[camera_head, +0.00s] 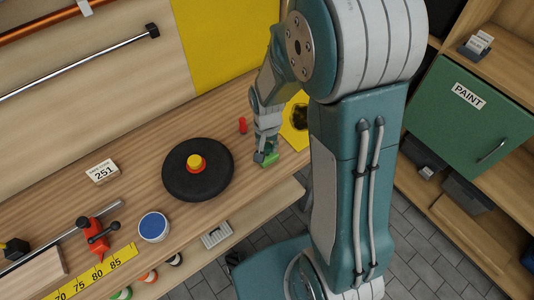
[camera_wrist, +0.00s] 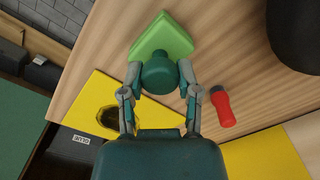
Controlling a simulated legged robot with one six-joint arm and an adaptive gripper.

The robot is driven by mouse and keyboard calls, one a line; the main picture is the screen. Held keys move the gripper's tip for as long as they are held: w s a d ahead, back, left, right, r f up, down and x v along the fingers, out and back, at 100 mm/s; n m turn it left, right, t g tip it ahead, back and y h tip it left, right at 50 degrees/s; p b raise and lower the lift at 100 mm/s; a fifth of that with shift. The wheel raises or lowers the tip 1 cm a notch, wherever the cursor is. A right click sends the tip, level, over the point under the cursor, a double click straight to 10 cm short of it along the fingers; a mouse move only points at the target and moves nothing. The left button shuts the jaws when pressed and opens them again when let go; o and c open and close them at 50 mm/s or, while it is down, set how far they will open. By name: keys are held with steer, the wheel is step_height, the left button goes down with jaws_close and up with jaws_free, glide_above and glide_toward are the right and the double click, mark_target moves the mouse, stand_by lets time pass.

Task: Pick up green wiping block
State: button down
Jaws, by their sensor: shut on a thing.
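The green wiping block (camera_wrist: 161,37) is a bright green wedge-like pad with a darker green round knob (camera_wrist: 160,75). In the wrist view it is at the top centre, over the wooden bench. My gripper (camera_wrist: 160,72) is shut on the knob, one finger on each side. In the head view the block (camera_head: 270,160) shows as a small green piece under my gripper (camera_head: 265,153), near the bench's front edge. My gripper hides part of it there. I cannot tell whether the block touches the bench.
A black disc (camera_head: 198,182) with a red and yellow knob is to the left. The wooden bench (camera_head: 140,150) has bare room behind the disc.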

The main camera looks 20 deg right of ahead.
mark_target(267, 145)
steer(key=shift+r, duration=0.3)
step_height(267, 145, up, 3)
steer(key=shift+f, duration=0.15)
steer(key=s+a+r, duration=0.3)
steer(key=a+r, duration=0.2)
steer(key=a, duration=0.1)
steer(key=s+a+r, duration=0.3)
steer(key=a+r, duration=0.1)
steer(key=a, duration=0.2)
steer(key=shift+s+a+r, duration=0.25)
steer(key=shift+r, duration=0.1)
